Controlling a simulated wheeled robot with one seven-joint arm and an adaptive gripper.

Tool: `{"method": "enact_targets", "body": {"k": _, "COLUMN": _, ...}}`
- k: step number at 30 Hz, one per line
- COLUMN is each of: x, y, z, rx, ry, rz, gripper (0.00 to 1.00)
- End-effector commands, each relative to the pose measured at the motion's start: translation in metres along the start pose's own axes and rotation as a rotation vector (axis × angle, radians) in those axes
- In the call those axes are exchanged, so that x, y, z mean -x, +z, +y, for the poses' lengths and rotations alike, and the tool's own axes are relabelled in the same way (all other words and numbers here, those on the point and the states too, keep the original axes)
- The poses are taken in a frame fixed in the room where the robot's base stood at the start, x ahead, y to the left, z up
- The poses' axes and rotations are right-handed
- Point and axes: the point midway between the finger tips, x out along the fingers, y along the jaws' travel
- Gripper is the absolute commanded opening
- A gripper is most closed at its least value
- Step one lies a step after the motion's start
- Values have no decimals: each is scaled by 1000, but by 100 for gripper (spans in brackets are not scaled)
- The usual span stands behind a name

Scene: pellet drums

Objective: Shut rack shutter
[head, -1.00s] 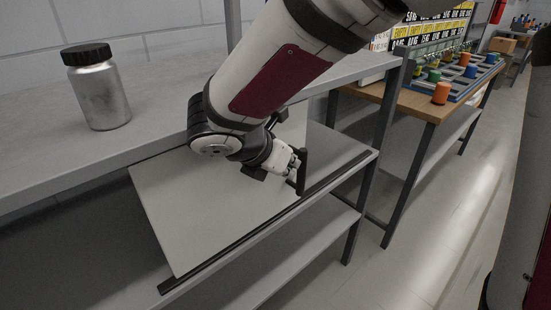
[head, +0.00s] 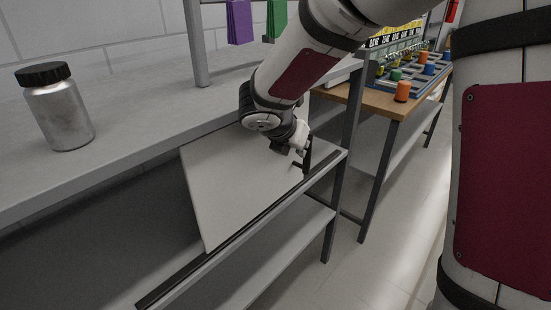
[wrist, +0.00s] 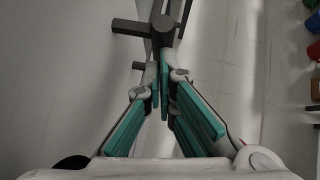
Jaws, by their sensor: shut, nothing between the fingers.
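The rack shutter (head: 235,185) is a light grey panel standing tilted in the shelf bay, above a dark rail (head: 240,232). It covers the right part of the bay, and the left part is open and dark. A dark handle (head: 307,160) is near its right side. My gripper (head: 300,153) is shut beside this handle in the head view. In the wrist view, my gripper (wrist: 160,85) has its teal-padded fingers together and empty. The dark grey handle (wrist: 162,32) is just beyond the fingertips. I cannot tell whether they touch it.
A metal jar (head: 58,110) with a black lid stands on the upper shelf (head: 135,130). A wooden table (head: 365,102) with a rack of coloured items stands to the right. The aisle floor (head: 385,220) is clear.

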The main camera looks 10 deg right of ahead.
Motion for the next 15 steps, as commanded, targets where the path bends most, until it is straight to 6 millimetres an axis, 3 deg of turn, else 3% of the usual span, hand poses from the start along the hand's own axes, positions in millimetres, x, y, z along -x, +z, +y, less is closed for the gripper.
{"method": "enact_targets", "body": {"k": 6, "x": -55, "y": 56, "z": -17, "rx": -3, "ry": -3, "rz": 0, "gripper": 0}}
{"method": "enact_targets", "body": {"k": 15, "x": -118, "y": 120, "z": -35, "rx": -3, "ry": -2, "rz": 0, "gripper": 0}}
